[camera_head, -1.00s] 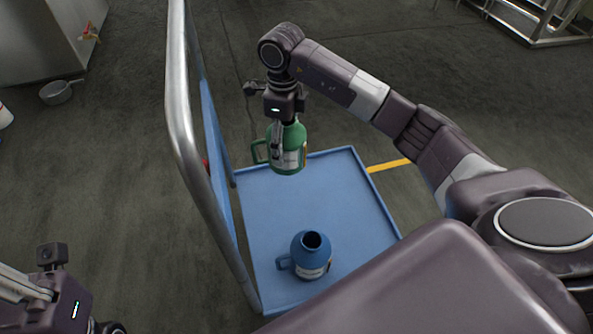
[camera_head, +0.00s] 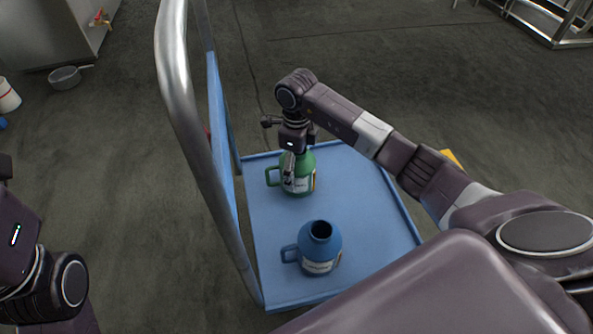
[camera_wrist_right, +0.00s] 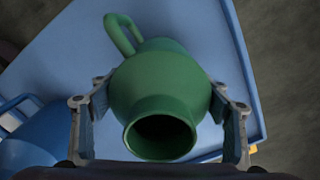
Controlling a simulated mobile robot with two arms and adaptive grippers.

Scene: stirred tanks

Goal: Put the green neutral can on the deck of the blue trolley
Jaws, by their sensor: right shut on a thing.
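The green can (camera_head: 300,175) is at the far end of the blue trolley's deck (camera_head: 350,205), upright, with its handle to the left. My right gripper (camera_head: 292,168) is shut on it from above. In the right wrist view the green can (camera_wrist_right: 160,95) sits between the two fingers of the gripper (camera_wrist_right: 160,115), its open mouth toward the camera, with the blue deck (camera_wrist_right: 75,60) behind it. I cannot tell whether its base touches the deck. Part of my left arm shows at the left edge of the head view, but its fingers are out of view.
A blue can (camera_head: 318,250) stands on the near part of the deck; its edge also shows in the right wrist view (camera_wrist_right: 40,140). The trolley's metal push handle (camera_head: 178,90) rises along the left side. A pan (camera_head: 65,78) lies on the floor. The deck's right side is clear.

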